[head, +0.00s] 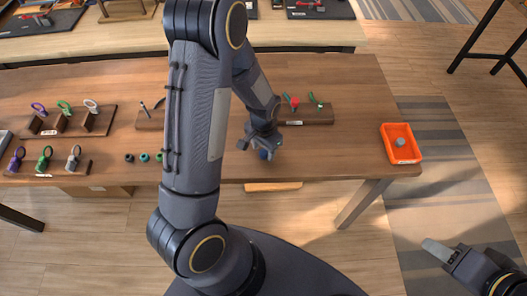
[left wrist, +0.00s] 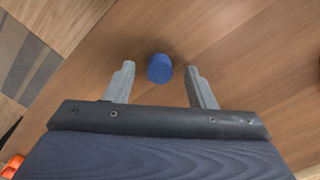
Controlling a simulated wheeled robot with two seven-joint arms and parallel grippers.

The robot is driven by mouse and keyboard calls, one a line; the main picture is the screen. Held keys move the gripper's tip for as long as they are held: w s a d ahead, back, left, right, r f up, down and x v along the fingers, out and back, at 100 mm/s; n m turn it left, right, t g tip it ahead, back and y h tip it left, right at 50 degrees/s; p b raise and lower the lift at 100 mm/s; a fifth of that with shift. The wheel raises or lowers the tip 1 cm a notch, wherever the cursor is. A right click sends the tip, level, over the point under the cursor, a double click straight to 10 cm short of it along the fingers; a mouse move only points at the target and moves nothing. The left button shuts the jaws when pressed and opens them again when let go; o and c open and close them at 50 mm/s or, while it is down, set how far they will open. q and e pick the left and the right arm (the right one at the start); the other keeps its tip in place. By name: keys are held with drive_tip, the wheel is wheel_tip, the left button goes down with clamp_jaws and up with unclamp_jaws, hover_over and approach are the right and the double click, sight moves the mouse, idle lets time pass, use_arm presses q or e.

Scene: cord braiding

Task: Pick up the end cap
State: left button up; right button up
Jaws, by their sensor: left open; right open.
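A small blue end cap (left wrist: 159,68) stands on the wooden table in the left wrist view. My left gripper (left wrist: 160,72) is open, with one finger on each side of the cap and a visible gap to both. In the head view my left gripper (head: 261,147) is low over the table's front part, and the blue cap (head: 264,155) shows just below it, partly hidden. My right gripper (head: 438,249) is open and empty, off the table at the lower right.
An orange bin (head: 415,156) with a grey piece (head: 400,142) inside stands at the table's right end. A wooden rack (head: 101,123) with several coloured loops is at the left. Small dark and teal caps (head: 144,157) stand left of my arm. A wooden block (head: 312,116) lies behind my left gripper.

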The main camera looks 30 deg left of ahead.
use_arm(q)
drive_tip(key=shift+f, duration=0.45)
drive_tip(key=c, duration=1)
drive_tip(key=shift+c, duration=0.2)
drive_tip(key=shift+r, duration=0.5)
wheel_tip(320, 180, up, 3)
drive_tip(key=shift+d+f, duration=0.1)
drive_tip(key=shift+f, duration=0.1)
drive_tip(key=s+d+r+b, duration=0.1)
drive_tip(key=s+d+r, duration=0.5)
drive_tip(key=d+r, duration=0.3)
drive_tip(key=d, duration=0.3)
drive_tip(key=shift+s+d+r+b, duration=0.15)
drive_tip(key=shift+s+r+b, duration=0.1)
drive_tip(key=shift+b, duration=0.15)
